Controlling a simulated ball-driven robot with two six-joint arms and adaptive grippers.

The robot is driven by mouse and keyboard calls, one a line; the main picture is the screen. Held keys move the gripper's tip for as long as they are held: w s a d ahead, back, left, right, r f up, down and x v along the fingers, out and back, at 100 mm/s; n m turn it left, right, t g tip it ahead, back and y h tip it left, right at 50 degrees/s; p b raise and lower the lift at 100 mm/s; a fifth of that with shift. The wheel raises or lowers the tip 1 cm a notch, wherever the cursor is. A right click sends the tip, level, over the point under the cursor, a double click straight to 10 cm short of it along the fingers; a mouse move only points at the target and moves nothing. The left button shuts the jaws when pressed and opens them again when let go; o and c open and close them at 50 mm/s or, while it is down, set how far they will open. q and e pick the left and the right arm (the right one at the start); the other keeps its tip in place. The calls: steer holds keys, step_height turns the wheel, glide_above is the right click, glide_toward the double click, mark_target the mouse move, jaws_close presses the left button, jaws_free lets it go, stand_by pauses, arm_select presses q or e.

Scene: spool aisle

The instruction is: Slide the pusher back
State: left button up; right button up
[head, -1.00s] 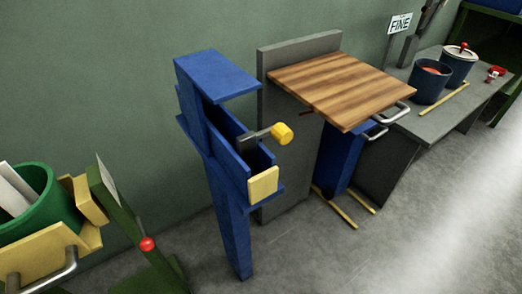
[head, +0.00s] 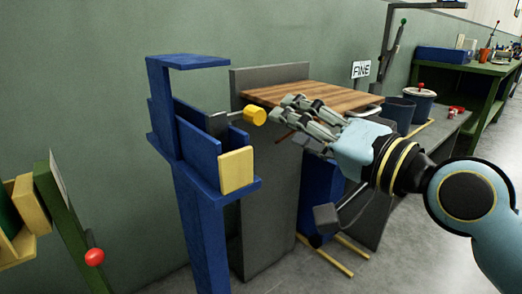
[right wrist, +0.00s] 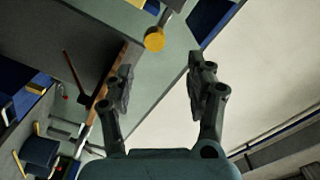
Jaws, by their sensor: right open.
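The pusher's yellow knob (head: 254,116) sticks out to the right on a grey arm from a blue stand (head: 203,160). The blue stand has a yellow block (head: 236,170) on its front. In the head view my right gripper (head: 288,112) is open and empty, to the right of the knob and apart from it. In the right wrist view the knob (right wrist: 154,39) shows beyond the open fingers (right wrist: 161,85), ahead and slightly left of the middle between them. My left gripper is not in view.
A wooden board (head: 325,95) on a grey stand (head: 268,190) lies behind my right gripper. Blue buckets and a FINE sign (head: 361,69) are farther back. A green frame with a red ball (head: 94,257) stands at the left.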

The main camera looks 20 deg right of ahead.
mark_target(261, 118)
steer(key=x, duration=0.3)
steer(key=b+x, duration=0.1)
steer(key=x, duration=0.3)
steer(key=f+b+x, duration=0.1)
steer(key=x, duration=0.3)
steer(key=shift+w+d, duration=0.1)
steer(key=shift+w, duration=0.05)
jaws_close()
